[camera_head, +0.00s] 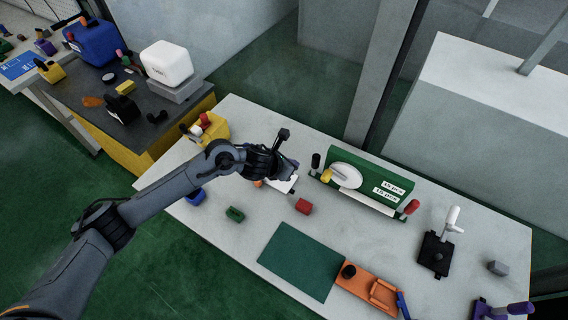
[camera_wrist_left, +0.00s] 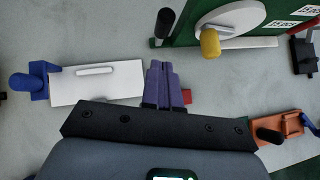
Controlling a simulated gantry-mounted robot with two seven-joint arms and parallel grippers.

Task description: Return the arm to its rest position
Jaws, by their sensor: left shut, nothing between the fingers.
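My left arm comes in from the lower left in the head view and reaches out over the white table (camera_head: 225,270). My left gripper (camera_head: 290,170) is above the table's back part, beside a white plate (camera_head: 283,184) that it partly hides. In the left wrist view, the purple fingers (camera_wrist_left: 168,84) are pressed together with nothing between them. The white plate (camera_wrist_left: 112,80) lies left of the fingers there, apart from them, with a blue holder (camera_wrist_left: 36,82) at its left end. My right arm is not in view.
A green stand (camera_head: 370,187) with a white disc is right of the gripper. A red block (camera_head: 303,206), a green block (camera_head: 235,214), a green mat (camera_head: 300,261) and an orange fixture (camera_head: 368,287) lie nearer the front. A yellow bin (camera_head: 214,128) stands behind the forearm.

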